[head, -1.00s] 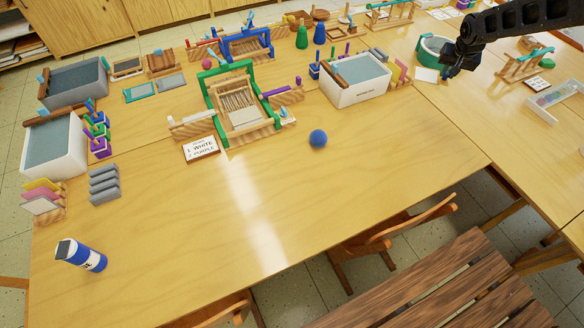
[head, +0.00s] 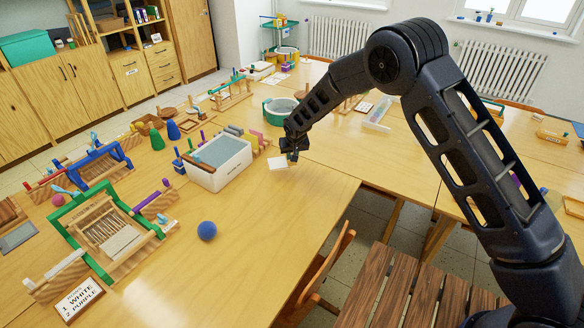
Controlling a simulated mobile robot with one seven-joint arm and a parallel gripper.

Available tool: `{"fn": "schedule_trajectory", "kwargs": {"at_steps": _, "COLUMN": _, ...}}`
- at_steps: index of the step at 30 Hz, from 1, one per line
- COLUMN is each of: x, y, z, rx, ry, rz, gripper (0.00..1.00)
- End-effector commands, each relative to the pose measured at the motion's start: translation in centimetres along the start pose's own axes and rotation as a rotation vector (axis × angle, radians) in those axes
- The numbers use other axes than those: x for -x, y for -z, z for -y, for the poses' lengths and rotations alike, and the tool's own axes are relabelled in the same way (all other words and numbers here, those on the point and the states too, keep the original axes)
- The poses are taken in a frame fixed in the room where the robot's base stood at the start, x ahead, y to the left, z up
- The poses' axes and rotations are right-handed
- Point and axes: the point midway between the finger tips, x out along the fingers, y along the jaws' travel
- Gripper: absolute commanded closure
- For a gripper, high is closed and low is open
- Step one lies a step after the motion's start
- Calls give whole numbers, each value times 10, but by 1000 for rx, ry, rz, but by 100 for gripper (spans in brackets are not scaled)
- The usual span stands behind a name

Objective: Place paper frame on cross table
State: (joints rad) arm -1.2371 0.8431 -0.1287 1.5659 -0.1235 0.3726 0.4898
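My gripper (head: 292,157) is small and dark in the head view, low over the table beside a flat white piece (head: 278,164). I cannot tell whether its fingers are open or shut, or whether they touch the piece. I cannot tell for sure which object is the paper frame. A grey panel in a wooden border (head: 18,238) is at the left edge, partly cut off. The near table (head: 250,265) meets another table (head: 345,150), which stretches away to the right beyond the gripper; it may be the cross table.
A white water tub (head: 206,178) stands left of my gripper, and a round green basin (head: 268,112) behind it. A green-framed loom (head: 68,209), a sign (head: 80,302) and a blue ball (head: 207,230) are at the left. The near table's right part is clear. A slatted bench (head: 375,285) is in front.

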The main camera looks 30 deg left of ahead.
Motion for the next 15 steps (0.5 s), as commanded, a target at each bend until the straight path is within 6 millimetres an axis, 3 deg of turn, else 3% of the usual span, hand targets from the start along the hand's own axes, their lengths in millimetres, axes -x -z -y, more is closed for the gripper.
{"fn": "schedule_trajectory", "kwargs": {"at_steps": 15, "x": -46, "y": -19, "z": -1, "rx": -1, "ry": -1, "rz": 2, "gripper": 100}}
